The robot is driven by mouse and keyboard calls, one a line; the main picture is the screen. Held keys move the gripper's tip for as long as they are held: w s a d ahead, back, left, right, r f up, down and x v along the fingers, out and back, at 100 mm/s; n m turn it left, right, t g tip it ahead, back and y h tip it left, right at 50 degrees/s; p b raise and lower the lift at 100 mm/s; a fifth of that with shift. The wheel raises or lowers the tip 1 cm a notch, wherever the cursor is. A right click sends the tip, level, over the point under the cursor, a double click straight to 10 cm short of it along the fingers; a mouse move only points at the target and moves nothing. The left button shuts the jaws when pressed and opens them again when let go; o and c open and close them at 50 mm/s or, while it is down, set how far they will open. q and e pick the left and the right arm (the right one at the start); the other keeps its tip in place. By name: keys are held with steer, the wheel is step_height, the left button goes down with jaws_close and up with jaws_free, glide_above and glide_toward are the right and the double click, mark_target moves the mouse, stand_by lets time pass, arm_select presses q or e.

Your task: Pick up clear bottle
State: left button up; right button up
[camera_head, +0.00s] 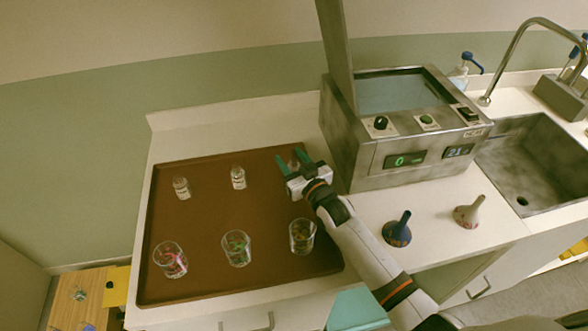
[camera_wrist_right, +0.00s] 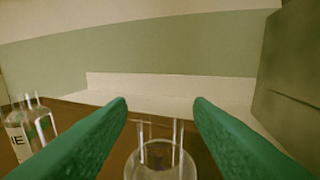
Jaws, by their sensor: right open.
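Three clear bottles stand in a back row on the brown tray (camera_head: 205,215): a left one (camera_head: 181,187), a middle one (camera_head: 238,178) and a right one (camera_head: 297,163). My right gripper (camera_head: 294,160) is open at the right bottle, which its fingers partly hide. In the right wrist view, that clear bottle (camera_wrist_right: 160,160) shows low between the two green fingers (camera_wrist_right: 160,115), with gaps on both sides. Other bottles (camera_wrist_right: 28,128), one with dark lettering, show at the left there. My left gripper is not in view.
Three glasses with coloured contents, left (camera_head: 170,260), middle (camera_head: 236,248) and right (camera_head: 302,236), stand along the tray's front. A metal machine (camera_head: 400,125) stands close right of my gripper. Two funnels (camera_head: 397,232) (camera_head: 468,213) stand before it, and a sink (camera_head: 530,165) is farther right.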

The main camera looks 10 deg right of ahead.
steer(key=shift+w+a, duration=0.15)
steer(key=shift+w, duration=0.3)
steer(key=shift+c, duration=0.2)
steer(key=c, duration=0.9)
steer(key=shift+s+f, duration=0.1)
jaws_close()
